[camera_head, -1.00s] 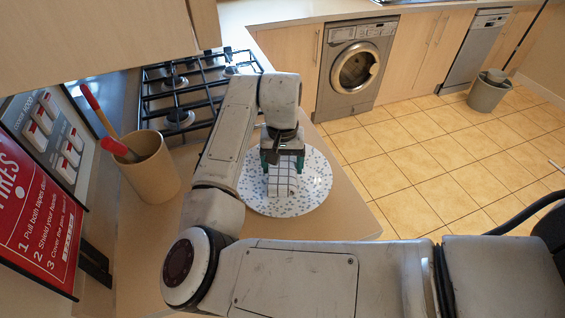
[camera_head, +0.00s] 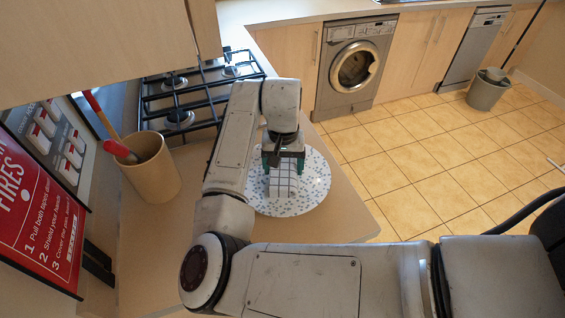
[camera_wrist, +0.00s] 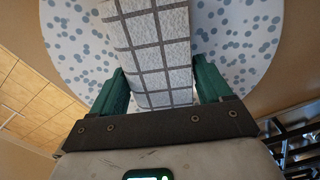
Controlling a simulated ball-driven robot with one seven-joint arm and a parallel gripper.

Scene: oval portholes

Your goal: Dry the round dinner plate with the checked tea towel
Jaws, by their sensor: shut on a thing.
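The round dinner plate (camera_head: 317,185), white with blue-grey dots, lies on the worktop near its corner; its dotted face also shows in the wrist view (camera_wrist: 80,45). The checked tea towel (camera_head: 283,184), white with dark grid lines, is a folded block over the plate, and fills the middle of the wrist view (camera_wrist: 152,45). My gripper (camera_head: 283,160) points down above the plate, its green fingers on either side of the towel, shut on it; the fingers show in the wrist view (camera_wrist: 162,88). Whether the towel's underside presses on the plate is hidden.
A tan utensil pot (camera_head: 152,172) with red-handled tools stands to the left. A black gas hob (camera_head: 190,95) lies behind. A red fire notice (camera_head: 38,215) is on the left wall. The worktop (camera_head: 345,215) ends right of the plate, above the tiled floor.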

